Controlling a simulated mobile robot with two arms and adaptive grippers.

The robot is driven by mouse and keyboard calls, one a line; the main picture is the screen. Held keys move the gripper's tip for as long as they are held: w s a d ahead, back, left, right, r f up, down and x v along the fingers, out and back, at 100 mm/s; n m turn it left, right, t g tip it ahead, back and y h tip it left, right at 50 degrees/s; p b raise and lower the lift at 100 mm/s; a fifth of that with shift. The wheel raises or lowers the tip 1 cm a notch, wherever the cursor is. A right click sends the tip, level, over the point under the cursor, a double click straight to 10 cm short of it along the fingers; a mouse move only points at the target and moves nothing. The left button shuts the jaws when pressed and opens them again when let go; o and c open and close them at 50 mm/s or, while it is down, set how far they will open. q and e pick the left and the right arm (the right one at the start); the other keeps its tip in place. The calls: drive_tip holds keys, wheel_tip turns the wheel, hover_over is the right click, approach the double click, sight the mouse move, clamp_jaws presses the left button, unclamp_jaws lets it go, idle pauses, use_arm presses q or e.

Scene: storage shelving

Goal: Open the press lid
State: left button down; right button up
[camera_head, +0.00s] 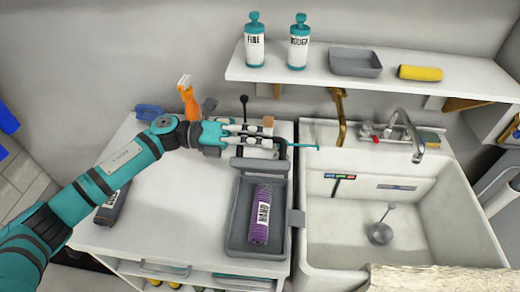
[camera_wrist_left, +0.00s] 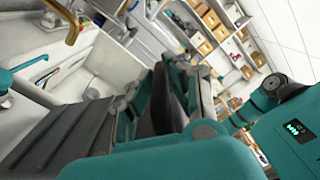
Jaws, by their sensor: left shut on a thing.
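The grey press (camera_head: 231,245) sits on the white counter left of the sink. Its tray is uncovered and a purple roll (camera_head: 261,215) with a white label lies in it. The lid (camera_head: 258,165) appears raised at the back of the tray, seen nearly edge-on. In the left wrist view a grey ridged panel, likely the lid (camera_wrist_left: 60,125), fills the lower left. My left gripper (camera_head: 272,143) is at the lid's upper edge, shut on a dark part that looks like its handle (camera_wrist_left: 166,105); the fingers partly hide it. My right gripper is not in view.
A white sink (camera_head: 445,200) with a tap (camera_head: 412,140) stands to the right. A shelf (camera_head: 375,84) above holds two bottles, a grey tray and a yellow roll. The left counter is mostly clear.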

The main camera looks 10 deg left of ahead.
use_arm(q)
drive_tip(key=shift+w+r, duration=0.1)
drive_tip(key=shift+w, duration=0.05)
drive_tip(key=c, duration=1.3)
unclamp_jaws()
drive_tip(key=shift+w, duration=0.1)
drive_tip(key=shift+s, duration=0.2)
drive_tip(key=shift+a, duration=0.25)
drive_tip(key=a, duration=1.1)
drive_tip(key=shift+a, duration=0.3)
drive_tip(key=shift+s, duration=0.1)
